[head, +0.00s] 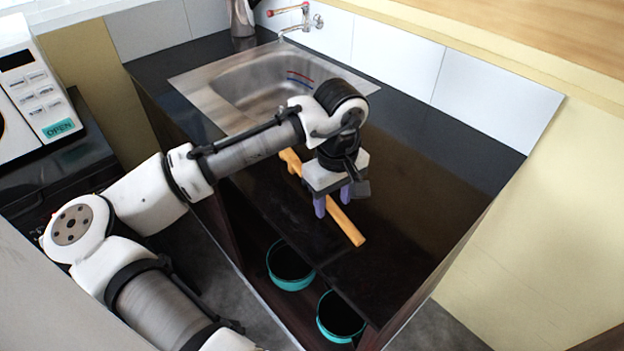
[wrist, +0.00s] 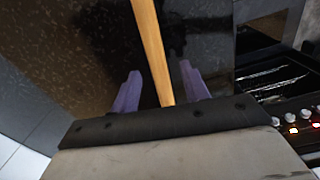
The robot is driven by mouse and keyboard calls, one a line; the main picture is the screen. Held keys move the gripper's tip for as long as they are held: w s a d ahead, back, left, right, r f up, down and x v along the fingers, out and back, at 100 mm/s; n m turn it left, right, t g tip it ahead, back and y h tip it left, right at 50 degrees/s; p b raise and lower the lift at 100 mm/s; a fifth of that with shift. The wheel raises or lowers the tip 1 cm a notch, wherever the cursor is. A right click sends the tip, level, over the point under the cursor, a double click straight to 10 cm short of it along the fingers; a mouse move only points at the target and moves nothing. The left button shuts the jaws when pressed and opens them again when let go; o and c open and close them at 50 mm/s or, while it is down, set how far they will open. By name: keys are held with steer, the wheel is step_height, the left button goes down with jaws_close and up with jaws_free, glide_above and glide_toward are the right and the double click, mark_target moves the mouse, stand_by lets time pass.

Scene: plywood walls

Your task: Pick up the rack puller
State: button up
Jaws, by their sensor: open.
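The rack puller looks like a long, flat, light-wood stick (head: 343,222) lying on the black countertop (head: 440,180). Its far end, with a notched shape, shows left of my wrist in the head view, and my gripper hides its middle. My gripper (head: 333,203) points down over the stick with its purple fingers apart. In the wrist view the stick (wrist: 152,50) runs between the two open fingers of my gripper (wrist: 160,92), with a gap on each side. I cannot tell how far the fingertips are above the counter.
A steel sink (head: 262,85) with a tap (head: 300,22) lies behind my arm. Two teal pots (head: 291,283) stand on a shelf below the counter. A white microwave (head: 32,85) is at the left. The counter right of my gripper is clear.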

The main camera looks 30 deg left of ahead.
steer(key=shift+f, duration=0.95)
steer(key=shift+c, duration=0.3)
jaws_close()
steer(key=shift+r, duration=0.2)
